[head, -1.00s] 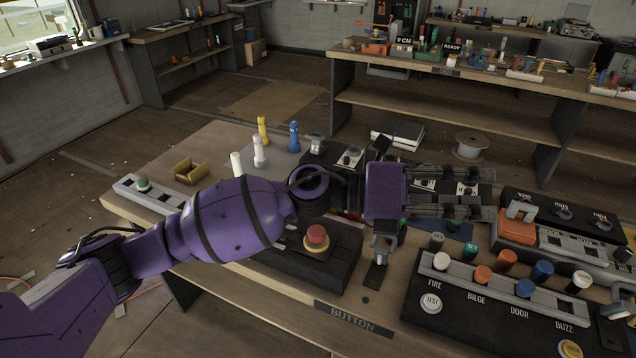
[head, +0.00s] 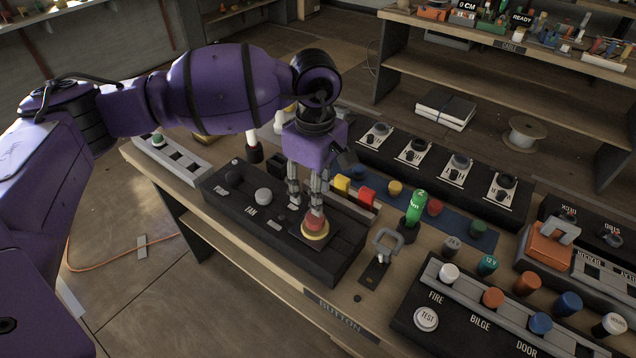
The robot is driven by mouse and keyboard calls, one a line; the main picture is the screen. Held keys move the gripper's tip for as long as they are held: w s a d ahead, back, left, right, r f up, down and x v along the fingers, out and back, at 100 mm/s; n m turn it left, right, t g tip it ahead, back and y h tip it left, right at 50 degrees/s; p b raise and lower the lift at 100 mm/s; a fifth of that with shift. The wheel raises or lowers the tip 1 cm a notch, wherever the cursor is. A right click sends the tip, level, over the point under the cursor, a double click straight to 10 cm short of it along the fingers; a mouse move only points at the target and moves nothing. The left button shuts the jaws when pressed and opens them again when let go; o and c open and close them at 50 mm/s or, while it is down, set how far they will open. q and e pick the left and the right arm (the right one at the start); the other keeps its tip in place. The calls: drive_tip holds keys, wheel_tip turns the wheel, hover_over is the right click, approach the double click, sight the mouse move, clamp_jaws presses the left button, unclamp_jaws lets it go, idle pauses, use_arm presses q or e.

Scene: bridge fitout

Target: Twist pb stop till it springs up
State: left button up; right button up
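The stop push button, a red mushroom head on a yellow ring (head: 315,229), sits at the right end of a black panel (head: 300,262) marked FAN. My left gripper (head: 305,205) points down from above, just behind the red head. Its two fingers are apart. The right finger's tip overlaps the back of the red head in the picture; I cannot tell whether it touches. The left finger is beside the head, over the panel. My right gripper is out of view.
A white knob (head: 263,196) is left of the button on the same panel. Right of it stand a grey-handled lever (head: 386,244) and a green handle (head: 416,206). Yellow and red blocks (head: 354,192) are just behind. The FIRE/BILGE/DOOR panel (head: 470,325) lies front right.

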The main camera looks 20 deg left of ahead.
sight(315, 220)
use_arm(q)
wheel_tip(315, 220, down, 7)
drive_tip(key=shift+w+d+r+b, duration=0.1)
drive_tip(key=shift+d+b, duration=0.05)
drive_tip(key=shift+b, duration=0.9)
drive_tip(key=shift+f, duration=0.25)
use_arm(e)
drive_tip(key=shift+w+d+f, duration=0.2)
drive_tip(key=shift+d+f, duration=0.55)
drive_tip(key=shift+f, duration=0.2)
use_arm(q)
drive_tip(key=shift+r, duration=0.1)
drive_tip(key=shift+c, duration=0.5)
clamp_jaws()
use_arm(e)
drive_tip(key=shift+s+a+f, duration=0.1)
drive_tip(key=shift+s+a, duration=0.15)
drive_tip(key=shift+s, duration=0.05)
